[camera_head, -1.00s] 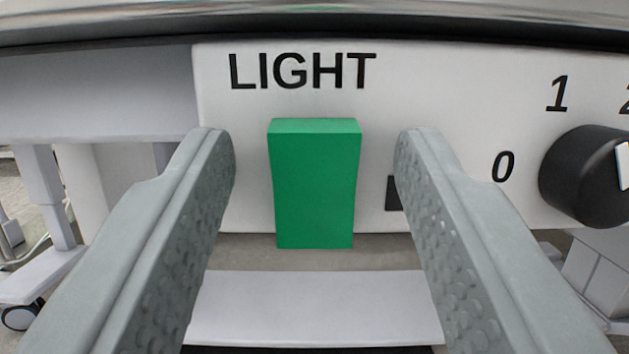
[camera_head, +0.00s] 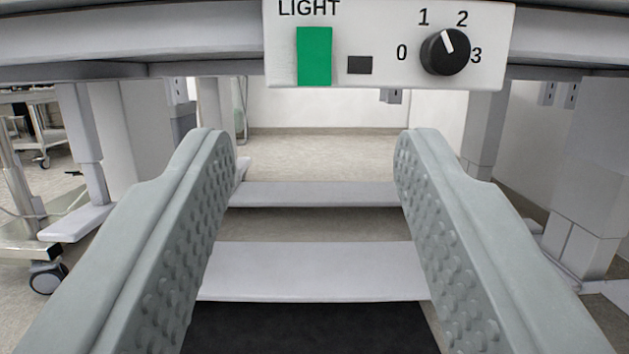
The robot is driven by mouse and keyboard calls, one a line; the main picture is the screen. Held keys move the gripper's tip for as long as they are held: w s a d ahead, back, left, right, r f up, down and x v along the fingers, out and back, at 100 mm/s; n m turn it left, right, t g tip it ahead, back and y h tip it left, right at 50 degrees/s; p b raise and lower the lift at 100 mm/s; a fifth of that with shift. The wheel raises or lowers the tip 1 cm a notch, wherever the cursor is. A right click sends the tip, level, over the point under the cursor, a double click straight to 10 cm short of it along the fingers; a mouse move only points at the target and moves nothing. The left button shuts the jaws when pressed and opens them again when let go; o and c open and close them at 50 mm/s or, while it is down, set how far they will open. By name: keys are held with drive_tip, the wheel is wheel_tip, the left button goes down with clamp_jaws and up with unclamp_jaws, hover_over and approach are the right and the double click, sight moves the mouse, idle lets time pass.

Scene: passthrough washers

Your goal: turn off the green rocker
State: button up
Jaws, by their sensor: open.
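The green rocker (camera_head: 314,56) sits on a white control panel (camera_head: 382,73) at the top of the view, under the word LIGHT. Its face looks flat from here, and I cannot tell which way it is tipped. A small dark rectangle (camera_head: 360,65) is to its right and looks unlit. My gripper (camera_head: 315,145) is open and empty. Its two fingers are wide apart, below and well short of the panel, and touch nothing.
A black knob (camera_head: 446,52) with marks 0 to 3 is on the panel's right part; its white pointer aims between 1 and 2. A grey table edge (camera_head: 130,45) runs along the top. Legs and pale crossbars (camera_head: 310,272) stand below. Between my fingers is free space.

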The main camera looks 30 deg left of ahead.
drive_tip(key=shift+v, duration=1.25)
drive_tip(key=s+r+m+h, duration=0.1)
drive_tip(key=s+r+h, duration=0.25)
drive_tip(key=r, duration=0.85)
drive_tip(key=s+r+m+h, duration=0.25)
drive_tip(key=r+h, duration=0.25)
drive_tip(key=r, duration=0.6)
drive_tip(key=s+a+r, duration=0.1)
drive_tip(key=s+r, duration=0.2)
drive_tip(key=s, duration=0.4)
drive_tip(key=s+a+r+m+g+h, duration=0.1)
drive_tip(key=s+r, duration=0.3)
drive_tip(key=s, duration=0.4)
drive_tip(key=s+a+r+m+h, duration=0.1)
drive_tip(key=s+r, duration=0.3)
drive_tip(key=s, duration=0.4)
drive_tip(key=shift+s+r, duration=0.25)
drive_tip(key=shift+a+m, duration=0.1)
drive_tip(key=shift+m, duration=0.15)
